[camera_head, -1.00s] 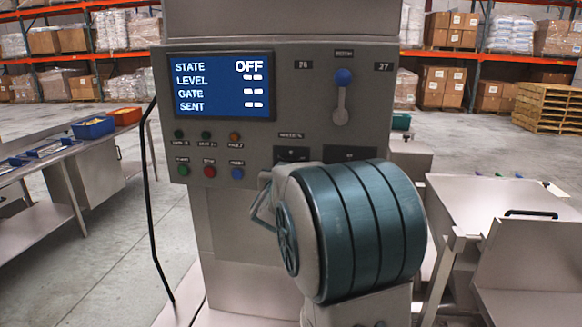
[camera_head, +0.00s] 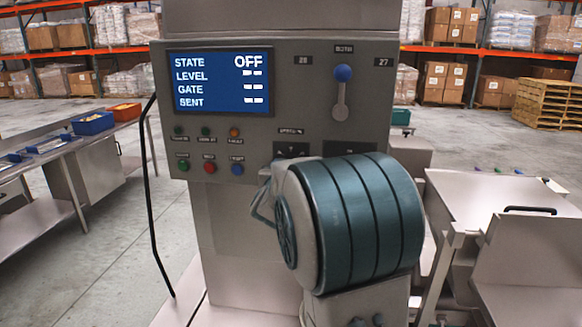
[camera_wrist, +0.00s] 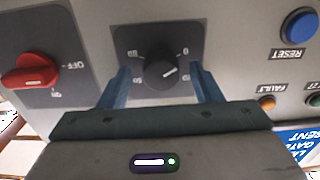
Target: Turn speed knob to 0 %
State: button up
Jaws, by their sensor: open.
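The speed knob (camera_wrist: 158,74) is a round black knob on a dark square plate, seen upside down in the wrist view. Its white pointer line points right and slightly up in that picture, near small scale marks; a 0 seems to stand at the upper right of the plate. My gripper (camera_wrist: 160,68) is open, with one blue finger on each side of the knob and visible gaps between them. Whether the fingers reach past the knob's face is hard to tell. In the head view my arm hides the knob; the display (camera_head: 221,82) reads STATE OFF.
A red rotary switch (camera_wrist: 31,72) with OFF and ON marks sits beside the knob plate. A blue reset button (camera_wrist: 299,26) and an orange fault lamp (camera_wrist: 267,103) are on the other side. A blue-tipped lever (camera_head: 342,90) stands above on the panel (camera_head: 300,85).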

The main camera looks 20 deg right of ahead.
jog(key=shift+s+a, duration=0.1)
jog(key=shift+a, duration=0.05)
jog(key=b+v, duration=0.2)
jog(key=v, duration=1.1)
jog(key=shift+s, duration=0.25)
jog(key=shift+a, duration=0.15)
